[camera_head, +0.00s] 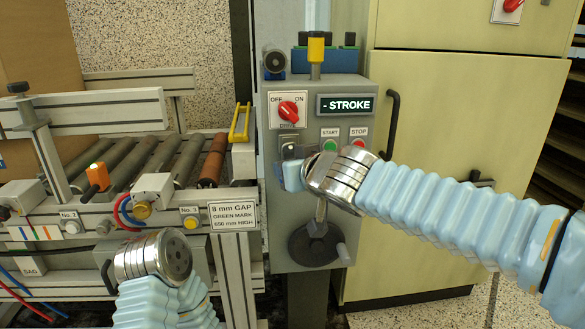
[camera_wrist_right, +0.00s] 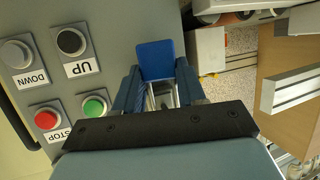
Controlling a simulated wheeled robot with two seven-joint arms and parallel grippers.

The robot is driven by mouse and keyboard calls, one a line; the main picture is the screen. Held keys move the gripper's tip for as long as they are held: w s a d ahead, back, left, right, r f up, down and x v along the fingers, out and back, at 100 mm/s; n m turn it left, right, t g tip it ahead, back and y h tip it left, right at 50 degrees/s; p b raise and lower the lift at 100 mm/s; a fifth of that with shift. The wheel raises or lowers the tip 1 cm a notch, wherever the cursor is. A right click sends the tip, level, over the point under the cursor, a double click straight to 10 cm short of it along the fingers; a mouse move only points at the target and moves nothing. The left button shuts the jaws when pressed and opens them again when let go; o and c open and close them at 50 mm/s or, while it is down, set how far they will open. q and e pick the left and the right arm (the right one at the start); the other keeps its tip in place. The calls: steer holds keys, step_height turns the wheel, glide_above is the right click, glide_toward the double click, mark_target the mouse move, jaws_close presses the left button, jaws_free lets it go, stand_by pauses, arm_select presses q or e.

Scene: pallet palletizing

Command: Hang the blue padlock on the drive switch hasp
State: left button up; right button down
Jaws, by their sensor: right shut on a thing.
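The blue padlock (camera_wrist_right: 157,60) is between the fingers of my right gripper (camera_wrist_right: 160,88) in the right wrist view, its flat blue body showing beyond the fingertips. In the head view my right gripper (camera_head: 292,172) is at the front of the grey control box, below the drive switch (camera_head: 289,111). The switch has a red knob on an OFF/ON plate. The hasp cannot be made out clearly, and whether the padlock touches it cannot be told. Only the wrist of my left arm shows at lower left; its fingers are not visible.
The grey control box (camera_head: 340,240) carries a STROKE display (camera_head: 345,104), START and STOP buttons and a black handwheel (camera_head: 313,246). A yellow-green cabinet (camera_head: 460,100) stands at right. A roller conveyor (camera_head: 120,160) with a gap sign (camera_head: 233,216) is at left.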

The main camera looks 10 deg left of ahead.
steer(key=c, duration=0.6)
jaws_free()
steer(key=shift+o, duration=0.2)
